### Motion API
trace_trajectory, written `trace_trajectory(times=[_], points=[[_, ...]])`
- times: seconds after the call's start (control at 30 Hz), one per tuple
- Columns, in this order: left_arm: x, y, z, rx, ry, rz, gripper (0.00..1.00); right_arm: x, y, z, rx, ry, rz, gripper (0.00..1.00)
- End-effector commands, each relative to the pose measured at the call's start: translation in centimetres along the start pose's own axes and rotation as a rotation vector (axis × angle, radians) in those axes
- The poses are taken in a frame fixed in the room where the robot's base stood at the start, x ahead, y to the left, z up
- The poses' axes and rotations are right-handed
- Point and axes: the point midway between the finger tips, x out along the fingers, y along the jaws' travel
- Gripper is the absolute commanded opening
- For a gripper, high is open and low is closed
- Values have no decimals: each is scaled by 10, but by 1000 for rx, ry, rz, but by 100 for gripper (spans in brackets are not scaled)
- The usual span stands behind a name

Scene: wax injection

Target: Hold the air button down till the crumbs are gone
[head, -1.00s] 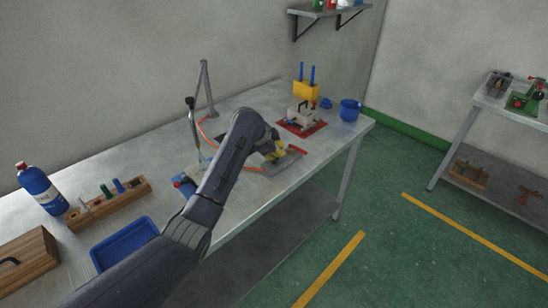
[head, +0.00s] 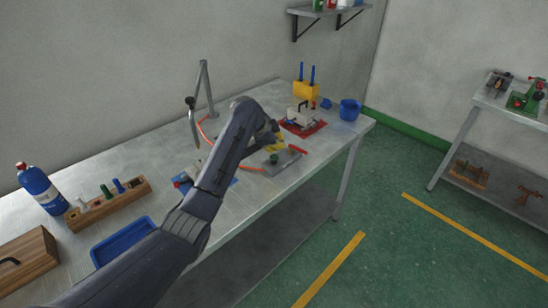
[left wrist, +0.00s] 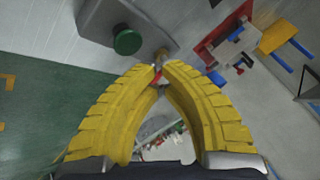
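The green air button (head: 273,158) sits on a flat grey box (head: 284,165) near the bench's right end. In the left wrist view the button (left wrist: 127,40) stands clear of my fingers, up and left of their tips. My left gripper (head: 277,144) hovers just beyond and above the button, apart from it. Its yellow fingers (left wrist: 161,82) meet at the tips and hold nothing that I can make out. A small brass fitting and a red part show past the tips. The mould (head: 302,114) stands on a red mat (head: 293,129). Crumbs are too small to tell. My right gripper is out of view.
A blue cup (head: 349,110) and a yellow holder (head: 305,91) stand near the mould. A blue tray (head: 124,243), wooden rack (head: 108,205) and blue bottle (head: 40,188) are at left.

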Motion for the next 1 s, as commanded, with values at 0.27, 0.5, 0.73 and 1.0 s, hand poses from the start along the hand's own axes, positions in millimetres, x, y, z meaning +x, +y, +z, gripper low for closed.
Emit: trace_trajectory(times=[0.27, 0.5, 0.73, 1.0], points=[[-19, -10, -10, 0, 1, -1, 0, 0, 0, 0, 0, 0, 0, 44], [-28, -15, -15, 1, 0, -1, 0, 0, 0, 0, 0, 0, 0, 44], [-28, -15, -15, 0, 0, -1, 0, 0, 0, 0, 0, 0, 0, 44], [-27, -14, -16, 1, 2, 1, 0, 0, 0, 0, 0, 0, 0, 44]])
